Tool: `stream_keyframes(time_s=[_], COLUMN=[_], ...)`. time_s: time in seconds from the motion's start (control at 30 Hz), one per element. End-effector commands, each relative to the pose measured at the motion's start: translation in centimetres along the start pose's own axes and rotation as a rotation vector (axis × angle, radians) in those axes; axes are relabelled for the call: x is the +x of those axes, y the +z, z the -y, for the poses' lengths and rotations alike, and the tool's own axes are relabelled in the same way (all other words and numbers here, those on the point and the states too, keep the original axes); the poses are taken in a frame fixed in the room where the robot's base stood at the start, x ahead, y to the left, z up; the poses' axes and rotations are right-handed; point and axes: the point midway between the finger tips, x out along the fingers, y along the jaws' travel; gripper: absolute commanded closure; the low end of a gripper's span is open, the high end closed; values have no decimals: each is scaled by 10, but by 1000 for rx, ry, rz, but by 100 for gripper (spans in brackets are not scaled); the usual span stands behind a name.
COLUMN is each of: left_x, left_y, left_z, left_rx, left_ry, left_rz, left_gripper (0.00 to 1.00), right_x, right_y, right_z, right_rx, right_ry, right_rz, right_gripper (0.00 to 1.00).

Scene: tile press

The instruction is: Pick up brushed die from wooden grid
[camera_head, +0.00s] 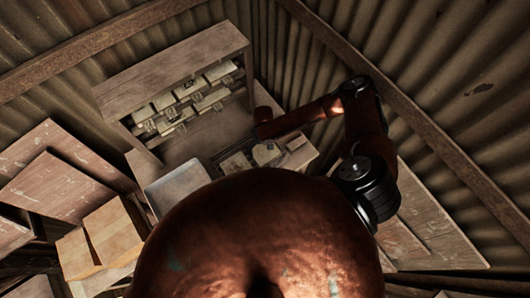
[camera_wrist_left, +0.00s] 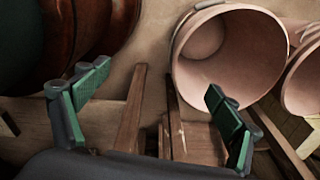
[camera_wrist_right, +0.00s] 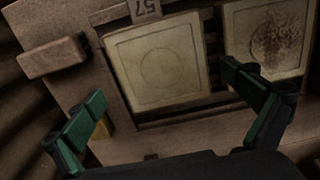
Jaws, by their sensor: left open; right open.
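In the right wrist view a pale square die (camera_wrist_right: 157,65) with a faint circle on its face lies in the wooden grid (camera_wrist_right: 180,112). A second pale die (camera_wrist_right: 268,35), with a brown stain, sits in the cell to its right. In the head view a pale die (camera_head: 265,152) shows by my right arm. My left gripper (camera_wrist_left: 155,82) is open and empty, away from the grid.
A grey tray (camera_head: 178,186) lies left of the grid. A wooden block (camera_wrist_right: 52,57) and a tag marked 57 (camera_wrist_right: 145,9) are beside the grid.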

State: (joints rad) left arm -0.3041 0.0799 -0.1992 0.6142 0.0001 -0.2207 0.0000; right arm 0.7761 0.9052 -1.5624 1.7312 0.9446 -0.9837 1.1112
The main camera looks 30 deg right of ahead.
Motion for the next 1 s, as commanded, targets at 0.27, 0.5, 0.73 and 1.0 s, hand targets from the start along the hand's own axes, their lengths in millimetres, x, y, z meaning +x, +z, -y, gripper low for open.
stream_keyframes(time_s=[0.27, 0.5, 0.73, 1.0], left_x=[35, 60, 60, 60], left_y=[-7, -5, -3, -2], left_z=[0, -1, -1, -2], left_rx=[2, 2, 2, 3], left_ry=[-1, -1, 0, 0], left_rz=[-14, -14, -11, -9], left_gripper=[14, 14, 14, 14], right_x=[28, 49, 48, 48], right_y=[0, 1, 1, 1], right_z=[1, 1, 1, 0], right_rx=[1, 2, 4, 4], right_ry=[-1, -1, -1, -1], right_rz=[0, 0, 0, 0], right_gripper=[0, 0, 0, 14])
